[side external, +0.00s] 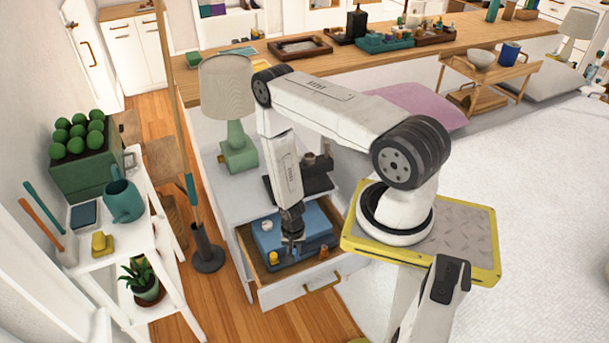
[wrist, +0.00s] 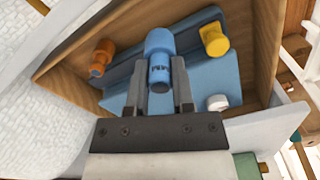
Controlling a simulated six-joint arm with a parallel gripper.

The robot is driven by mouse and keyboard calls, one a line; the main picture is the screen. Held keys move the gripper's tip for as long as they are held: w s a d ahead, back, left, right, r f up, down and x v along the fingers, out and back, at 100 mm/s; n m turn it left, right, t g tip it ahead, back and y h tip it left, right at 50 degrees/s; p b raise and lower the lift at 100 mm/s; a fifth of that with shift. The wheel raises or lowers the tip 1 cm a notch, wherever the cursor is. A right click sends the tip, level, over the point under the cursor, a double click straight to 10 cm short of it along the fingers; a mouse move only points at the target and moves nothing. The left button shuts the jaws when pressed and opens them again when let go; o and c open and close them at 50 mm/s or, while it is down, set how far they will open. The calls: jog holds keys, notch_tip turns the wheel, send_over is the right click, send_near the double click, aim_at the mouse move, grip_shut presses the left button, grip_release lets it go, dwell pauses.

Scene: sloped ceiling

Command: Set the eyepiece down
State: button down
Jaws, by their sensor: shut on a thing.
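The blue eyepiece (wrist: 159,62) is a short stepped cylinder between my two fingers in the wrist view. My gripper (wrist: 160,80) is shut on it. In the side view my gripper (side external: 292,243) points down over the blue tray (side external: 311,222), which lies inside the open drawer (side external: 316,276). The tray also fills much of the wrist view (wrist: 207,75). I cannot tell whether the eyepiece touches the tray. The fingers and the blue-on-blue colour hide its lower end in the side view.
The tray area also holds an orange piece (wrist: 101,57), a yellow piece (wrist: 214,40) and a white piece (wrist: 217,103). The wooden drawer walls (wrist: 262,45) stand close around it. A green lamp (side external: 238,150) and a dark microscope-like stand (side external: 317,172) are on the cabinet top.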

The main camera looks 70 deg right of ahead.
jog(key=shift+f, duration=1.7)
jog(key=shift+f, duration=0.15)
jog(key=shift+f, duration=1.6)
jog(key=shift+f, duration=0.1)
jog(key=shift+c, duration=2.4)
grip_release()
jog(key=shift+r, duration=6.1)
